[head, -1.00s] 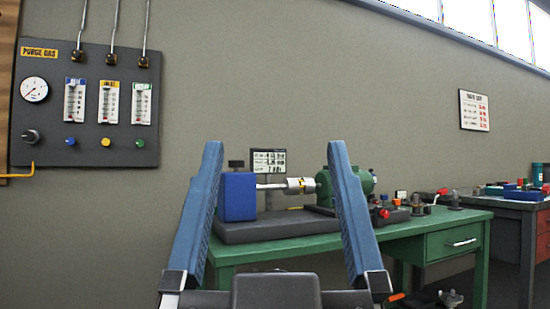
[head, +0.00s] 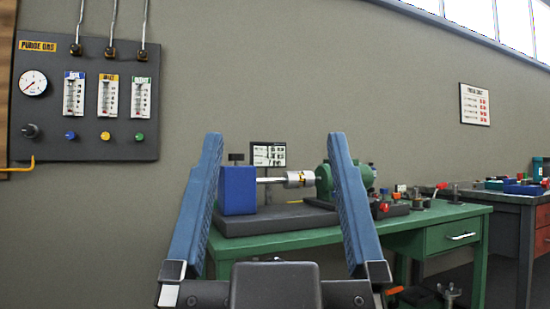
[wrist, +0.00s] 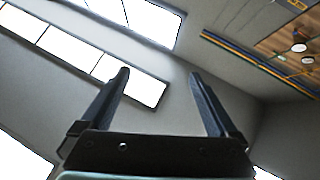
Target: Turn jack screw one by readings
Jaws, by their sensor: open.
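My gripper (head: 275,140) is open and empty in the head view, its two blue fingers spread wide and pointing up. Past it, on a green bench (head: 300,238), stands a grey base plate (head: 260,221). On the plate are a blue block (head: 238,190) with a dark knob (head: 236,158) on top, a silver shaft coupling (head: 299,179) and a green motor (head: 325,183). My right finger partly covers the motor. A small display (head: 268,154) with rows of readings shows behind the coupling; its text is too small to read. I cannot make out which part is jack screw one. The wrist view shows my gripper (wrist: 158,75) against wall and windows.
A purge gas panel (head: 85,100) with a gauge and flowmeters hangs on the left wall. Small fittings (head: 405,200) sit on the bench right of the motor. A second bench (head: 505,195) stands at the far right. A chart (head: 474,104) hangs above.

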